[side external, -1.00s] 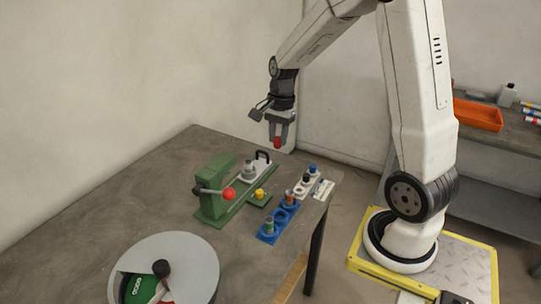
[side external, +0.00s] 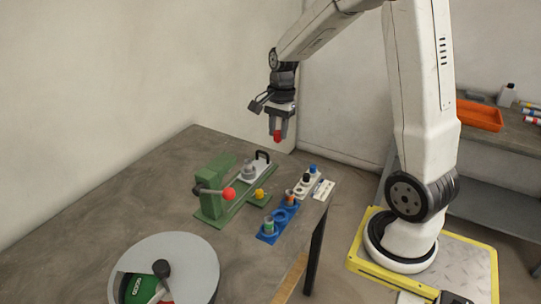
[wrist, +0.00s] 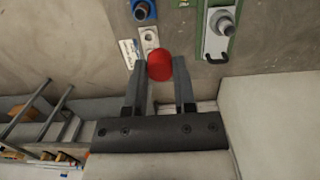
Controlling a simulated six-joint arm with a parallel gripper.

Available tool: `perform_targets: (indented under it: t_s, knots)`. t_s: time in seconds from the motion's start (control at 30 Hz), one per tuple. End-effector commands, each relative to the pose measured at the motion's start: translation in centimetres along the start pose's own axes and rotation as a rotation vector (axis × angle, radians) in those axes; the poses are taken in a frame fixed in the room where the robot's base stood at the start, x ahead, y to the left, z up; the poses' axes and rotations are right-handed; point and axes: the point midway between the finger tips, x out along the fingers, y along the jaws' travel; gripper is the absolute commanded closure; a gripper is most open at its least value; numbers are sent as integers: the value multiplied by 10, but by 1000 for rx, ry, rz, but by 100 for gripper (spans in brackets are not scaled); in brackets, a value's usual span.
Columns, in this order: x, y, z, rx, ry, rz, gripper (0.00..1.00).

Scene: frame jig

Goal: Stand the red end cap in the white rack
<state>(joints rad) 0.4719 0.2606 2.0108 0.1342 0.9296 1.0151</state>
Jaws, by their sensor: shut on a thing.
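My gripper (side external: 278,128) is shut on the red end cap (side external: 277,137) and holds it in the air above the far end of the table. In the wrist view the red end cap (wrist: 160,66) sits between the two fingertips, its round face towards the camera. The white rack (side external: 300,190) stands near the table's right edge, below and to the right of the gripper in the side view. A black part and a blue part stand at it. In the wrist view the white rack (wrist: 149,36) shows just beyond the cap, partly hidden by it.
A blue rack (side external: 279,216) with parts adjoins the white rack. A green jig (side external: 212,205) with a red-knobbed lever and a grey fitting stands to the left. A white card (side external: 323,189) lies by the table edge. A round grey turntable (side external: 195,255) is in front.

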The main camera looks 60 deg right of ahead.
Motion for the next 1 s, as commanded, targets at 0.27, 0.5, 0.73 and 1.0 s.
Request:
perform_targets:
  t_s: [0.27,0.5,0.73,1.0]
  knots:
    - [-1,0,0,0,0,0,100]
    - [4,1,-4,2,-1,1,100]
    - [32,5,-23,3,-5,2,100]
    - [87,20,-59,5,-5,3,100]
